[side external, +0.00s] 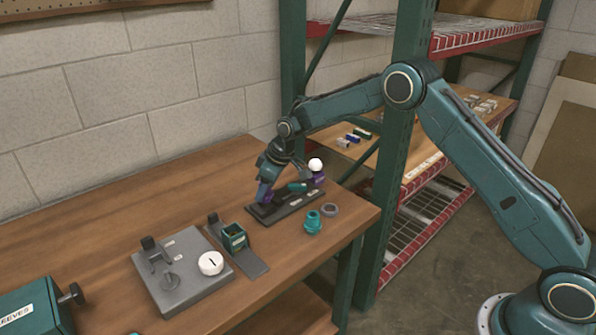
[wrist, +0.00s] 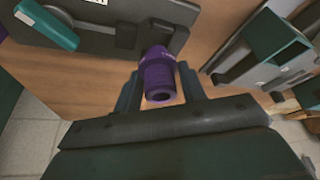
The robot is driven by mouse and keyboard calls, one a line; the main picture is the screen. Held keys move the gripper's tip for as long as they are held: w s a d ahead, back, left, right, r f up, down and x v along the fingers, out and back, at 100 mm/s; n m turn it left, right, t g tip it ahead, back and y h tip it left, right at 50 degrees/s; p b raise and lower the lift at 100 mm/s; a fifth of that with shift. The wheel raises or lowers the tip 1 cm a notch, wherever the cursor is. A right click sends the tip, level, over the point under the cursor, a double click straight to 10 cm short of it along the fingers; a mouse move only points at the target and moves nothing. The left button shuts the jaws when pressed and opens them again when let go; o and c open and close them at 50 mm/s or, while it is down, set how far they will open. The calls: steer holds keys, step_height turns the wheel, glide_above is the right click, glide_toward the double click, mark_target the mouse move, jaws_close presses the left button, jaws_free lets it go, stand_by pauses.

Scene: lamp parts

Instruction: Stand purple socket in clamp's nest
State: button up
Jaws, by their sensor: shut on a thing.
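The purple socket (wrist: 158,74) is a ribbed hollow cylinder between the two fingers of my gripper (wrist: 159,88) in the wrist view. My gripper (side external: 266,191) is shut on it. In the side view the socket is mostly hidden by my gripper, at the left end of a dark plate (side external: 288,208); whether it touches the plate I cannot tell. What looks like the clamp, a grey plate (side external: 252,264) with an upright post and a green open-topped nest (side external: 234,238), stands to the left, apart from the socket. The nest also shows at right in the wrist view (wrist: 275,48).
A teal socket (side external: 312,222) and grey ring (side external: 330,209) stand near the table's right edge. A grey fixture (side external: 182,276) with a white disc (side external: 210,263) is left of the clamp.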

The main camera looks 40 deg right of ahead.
steer(key=shift+f, duration=1.4)
stand_by(2.6)
steer(key=o, duration=1.1)
steer(key=shift+c, duration=0.2)
steer(key=shift+r, duration=0.1)
steer(key=v, duration=1.3)
steer(key=shift+r, duration=0.25)
steer(key=shift+s+r, duration=0.1)
steer(key=shift+s, duration=0.1)
